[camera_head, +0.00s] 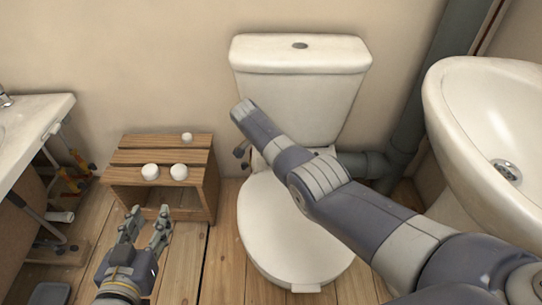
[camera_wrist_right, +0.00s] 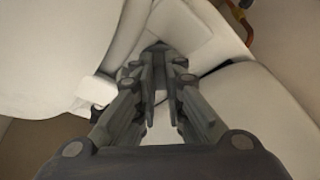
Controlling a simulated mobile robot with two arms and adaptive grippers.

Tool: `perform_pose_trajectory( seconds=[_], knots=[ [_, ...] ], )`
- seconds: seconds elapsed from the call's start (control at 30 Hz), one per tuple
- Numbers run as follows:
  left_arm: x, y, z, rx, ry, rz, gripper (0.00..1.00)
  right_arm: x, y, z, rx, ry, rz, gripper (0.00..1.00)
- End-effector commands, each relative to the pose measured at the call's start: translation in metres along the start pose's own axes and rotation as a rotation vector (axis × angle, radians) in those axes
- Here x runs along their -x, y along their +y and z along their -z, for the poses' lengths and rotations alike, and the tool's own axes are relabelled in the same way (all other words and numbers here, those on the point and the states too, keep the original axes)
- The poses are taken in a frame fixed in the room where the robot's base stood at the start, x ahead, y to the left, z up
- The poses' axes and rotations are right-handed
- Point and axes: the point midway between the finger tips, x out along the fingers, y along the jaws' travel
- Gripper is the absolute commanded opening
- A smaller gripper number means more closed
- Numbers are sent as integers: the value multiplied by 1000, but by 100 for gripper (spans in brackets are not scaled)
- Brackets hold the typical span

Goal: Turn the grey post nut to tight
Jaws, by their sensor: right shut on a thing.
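My right gripper (camera_wrist_right: 158,62) reaches in among white toilet surfaces in the right wrist view. Its fingers are nearly together, on a small grey piece at their tips that I take for the grey post nut (camera_wrist_right: 156,47); the fingers hide most of it, and its tightness cannot be read. In the head view my right arm crosses in front of the toilet (camera_head: 299,88), and its hand is largely hidden. My left gripper (camera_head: 148,212) is open and empty, low in front of the wooden crate, away from the toilet.
The wooden crate (camera_head: 209,178) stands left of the toilet with several white knobs or caps on it. A white sink (camera_head: 440,110) is at the right, a grey pipe (camera_head: 425,95) behind it. Another basin edge (camera_head: 45,115) is at the left. Plank floor shows between crate and toilet.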

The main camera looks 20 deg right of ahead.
Motion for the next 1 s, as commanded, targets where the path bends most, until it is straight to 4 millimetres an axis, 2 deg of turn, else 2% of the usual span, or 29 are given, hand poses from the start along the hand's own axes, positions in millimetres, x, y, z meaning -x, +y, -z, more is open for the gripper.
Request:
perform_pose_trajectory(
  seconds=[0.2, 0.57, 0.6, 0.67, 1.0],
  knots=[
    [-1, 1, 8, 0, 43, -3, 40, -2, 1, -2, -9, -3, -6, 0],
    [-1, 1, 9, 0, 46, -3, 40, -2, 1, -1, -10, -2, -6, 0],
    [-1, 1, 9, 0, 46, -2, 40, -2, 1, -1, -10, -2, -6, 19],
    [-1, 1, 9, 0, 46, -2, 40, -2, 1, -1, -10, -2, -6, 31],
    [-1, 2, 9, 1, 45, -4, 40, 0, 0, 0, -10, 0, -4, 31]
  ],
)
